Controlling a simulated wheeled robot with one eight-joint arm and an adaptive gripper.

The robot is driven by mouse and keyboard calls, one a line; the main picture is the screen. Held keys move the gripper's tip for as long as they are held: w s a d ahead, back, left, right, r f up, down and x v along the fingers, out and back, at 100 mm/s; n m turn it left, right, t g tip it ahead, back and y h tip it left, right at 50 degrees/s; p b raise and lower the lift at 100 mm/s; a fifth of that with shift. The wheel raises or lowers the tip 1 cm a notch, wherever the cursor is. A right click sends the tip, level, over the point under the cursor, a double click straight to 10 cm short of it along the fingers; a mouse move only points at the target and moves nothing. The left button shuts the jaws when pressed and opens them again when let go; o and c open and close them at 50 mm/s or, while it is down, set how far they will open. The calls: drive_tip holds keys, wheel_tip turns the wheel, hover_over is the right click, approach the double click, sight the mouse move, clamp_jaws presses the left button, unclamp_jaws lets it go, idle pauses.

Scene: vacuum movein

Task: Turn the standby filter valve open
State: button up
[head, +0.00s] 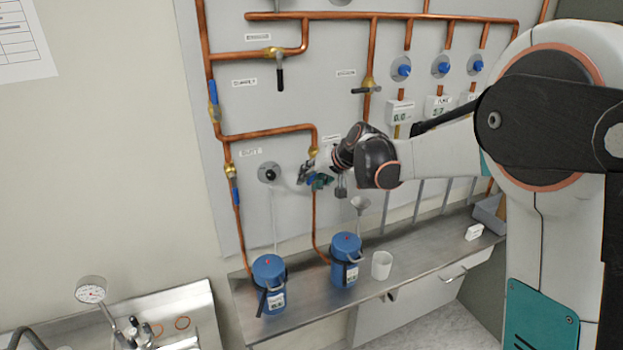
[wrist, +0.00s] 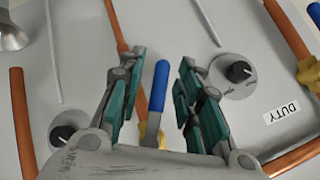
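The valve's blue lever handle (wrist: 160,90) stands between my two finger pads in the wrist view, with brass fitting (wrist: 153,138) at its base. A gap shows on both sides of the handle. My gripper (wrist: 162,62) is open around it, and neither finger visibly touches it. In the head view my gripper (head: 315,178) is at the panel, in front of the copper pipe right of the DUTY label (head: 251,153). It hides most of this valve there. The handle runs roughly along the pipe in the wrist view; its exact angle is unclear.
A black knob (wrist: 238,72) is close beside the right finger, and another knob (wrist: 65,135) is at lower left. The duty valve (head: 230,172) is on the left pipe. Two blue canisters (head: 269,284) (head: 345,258) and a white cup (head: 382,265) stand on the shelf below.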

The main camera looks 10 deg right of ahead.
drive_tip(key=v, duration=1.2)
